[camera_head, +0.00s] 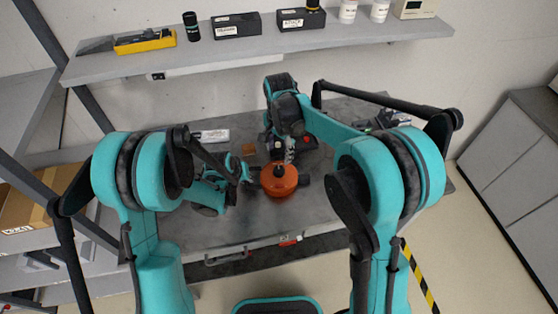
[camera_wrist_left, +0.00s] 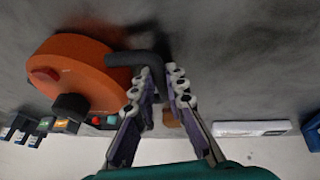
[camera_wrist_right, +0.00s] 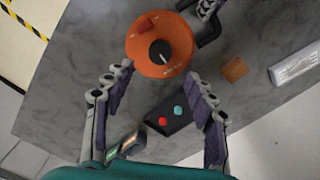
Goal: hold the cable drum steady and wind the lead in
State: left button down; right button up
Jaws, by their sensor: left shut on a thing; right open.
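The orange cable drum (camera_head: 279,180) sits on the grey cart top (camera_head: 262,218). In the right wrist view the drum (camera_wrist_right: 160,45) shows a black knob on top and a red piece near its rim. My left gripper (camera_wrist_left: 160,82) is shut on the dark bent handle (camera_wrist_left: 138,60) at the drum's side. My right gripper (camera_wrist_right: 161,78) is open and empty, with the drum just beyond its fingertips. In the head view my right gripper (camera_head: 287,156) is on the drum's far side. I cannot make out a lead in any view.
A dark box with red and teal buttons (camera_wrist_right: 170,114) lies beyond the drum, under my right gripper. A small brown square (camera_wrist_right: 235,69) and a white box (camera_wrist_right: 295,62) lie nearby. A wall shelf (camera_head: 260,47) holds boxes and bottles. The cart's front strip is clear.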

notch_tip(320, 180, up, 3)
jog(key=shift+f, duration=0.2)
pick_arm(q)
jog(key=c, duration=1.5)
grip_release()
jog(key=shift+o, duration=0.2)
